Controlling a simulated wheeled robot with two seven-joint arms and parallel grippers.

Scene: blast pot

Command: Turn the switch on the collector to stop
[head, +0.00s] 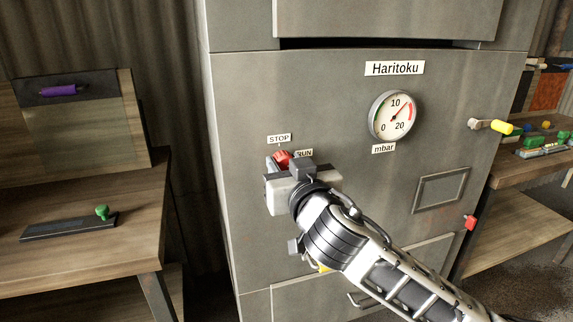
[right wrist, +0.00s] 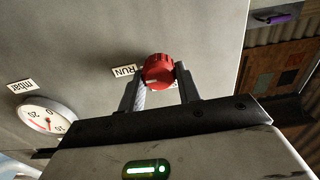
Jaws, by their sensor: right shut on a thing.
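The red switch knob (head: 282,158) sits on the front of the grey metal collector (head: 250,90), between a STOP label (head: 279,139) above it and a RUN label (head: 304,153) to its right. My right gripper (head: 284,163) is at the knob and partly covers it. In the right wrist view the red knob (right wrist: 158,69) stands between the two fingers of my right gripper (right wrist: 160,76), which are shut on its sides. The RUN label (right wrist: 124,71) shows upside down beside it. I cannot tell which label the knob points to. My left gripper is not in view.
A round mbar gauge (head: 393,116) sits right of the switch, under a Haritoku label (head: 394,68). A yellow-ended handle (head: 493,126) and a red knob (head: 470,222) stick out at the right. A wooden bench (head: 120,205) stands at the left.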

